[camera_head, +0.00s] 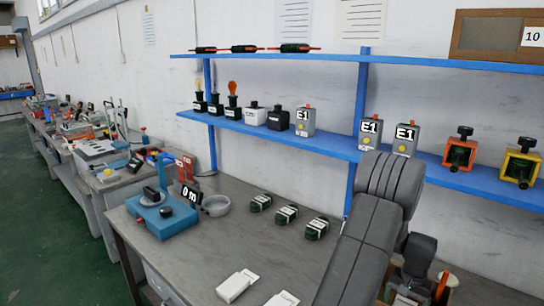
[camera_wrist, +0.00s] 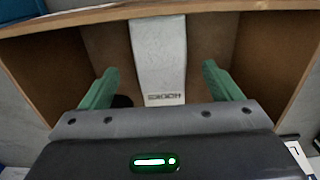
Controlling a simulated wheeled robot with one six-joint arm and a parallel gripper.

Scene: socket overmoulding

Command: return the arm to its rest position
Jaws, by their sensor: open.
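My gripper (camera_wrist: 159,80) shows in the wrist view with two green fingers spread wide apart. Nothing is clamped between them. Beyond the fingers is an open brown wooden box (camera_wrist: 278,50), with a pale grey block (camera_wrist: 158,50) with dark lettering on its near end. The block lies in line with the gap between the fingers; whether the fingers reach into the box I cannot tell. In the head view my grey arm rises at the right front, and I cannot make out the gripper fingers there.
A grey workbench (camera_head: 215,262) holds a blue device (camera_head: 165,215), a grey bowl (camera_head: 216,205), several dark green coils (camera_head: 287,214) and white boxes (camera_head: 236,286). A blue two-level shelf (camera_head: 270,132) with several instruments stands behind my arm. Green floor (camera_head: 50,240) is clear at left.

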